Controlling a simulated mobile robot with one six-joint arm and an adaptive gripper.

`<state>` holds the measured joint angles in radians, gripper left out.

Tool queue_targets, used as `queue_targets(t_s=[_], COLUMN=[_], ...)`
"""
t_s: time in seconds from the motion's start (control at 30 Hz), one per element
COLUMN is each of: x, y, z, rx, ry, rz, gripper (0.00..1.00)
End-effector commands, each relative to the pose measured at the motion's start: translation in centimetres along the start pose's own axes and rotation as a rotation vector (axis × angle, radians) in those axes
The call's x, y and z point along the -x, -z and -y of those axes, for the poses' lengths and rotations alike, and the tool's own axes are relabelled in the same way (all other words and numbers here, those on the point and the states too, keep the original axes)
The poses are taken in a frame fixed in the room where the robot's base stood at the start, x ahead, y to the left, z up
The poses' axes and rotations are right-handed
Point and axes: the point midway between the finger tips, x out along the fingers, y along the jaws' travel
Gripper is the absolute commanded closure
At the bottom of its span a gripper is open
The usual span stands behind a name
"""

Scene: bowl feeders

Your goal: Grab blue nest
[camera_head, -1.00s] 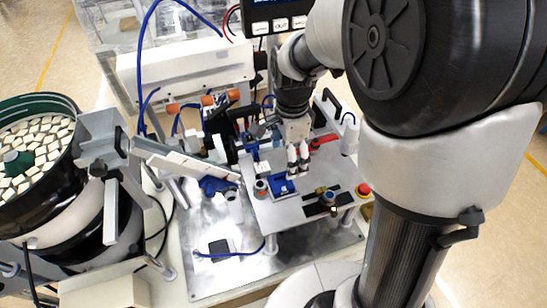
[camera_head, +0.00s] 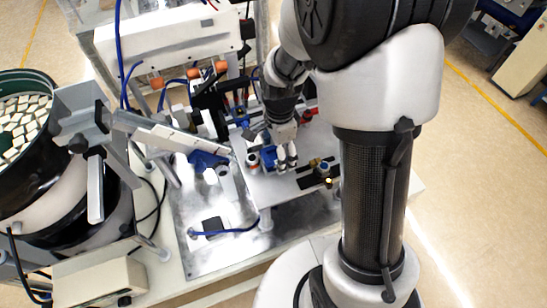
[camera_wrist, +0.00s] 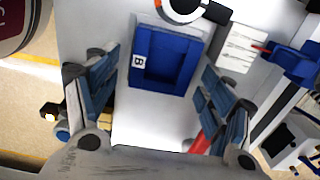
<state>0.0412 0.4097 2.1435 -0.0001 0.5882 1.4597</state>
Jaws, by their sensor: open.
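The blue nest (camera_wrist: 141,86) is a square blue block with a recessed middle and a small white "B" label. In the wrist view it lies at the upper middle, between and beyond the fingers of my gripper (camera_wrist: 158,98). The fingers are spread wide and empty, and no contact with the nest shows. In the head view the nest (camera_head: 268,155) sits on the light metal plate (camera_head: 283,184), partly hidden by my gripper (camera_head: 286,162), which hangs just to its right, pointing down.
A round sensor-like part (camera_wrist: 190,8) stands at the nest's far edge, with a white block (camera_wrist: 238,48) to its right. In the head view a bowl feeder (camera_head: 30,150) is at left, and a feeder rail (camera_head: 170,133) runs towards the plate. Black fixtures (camera_head: 318,175) lie right of my gripper.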

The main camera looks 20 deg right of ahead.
Motion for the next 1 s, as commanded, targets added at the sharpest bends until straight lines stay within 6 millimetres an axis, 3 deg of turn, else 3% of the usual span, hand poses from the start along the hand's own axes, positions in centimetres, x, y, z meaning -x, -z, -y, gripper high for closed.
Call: queue_targets(t_s=[0.1,0.87,1.0], x=[0.06,0.08,0.1], y=[0.0,0.0,0.0], z=[0.0,-0.01,0.02], rx=[0.0,0.0,0.0], ry=[0.0,0.0,0.001], rz=[0.0,0.0,0.0], gripper=[0.26,0.77,0.79])
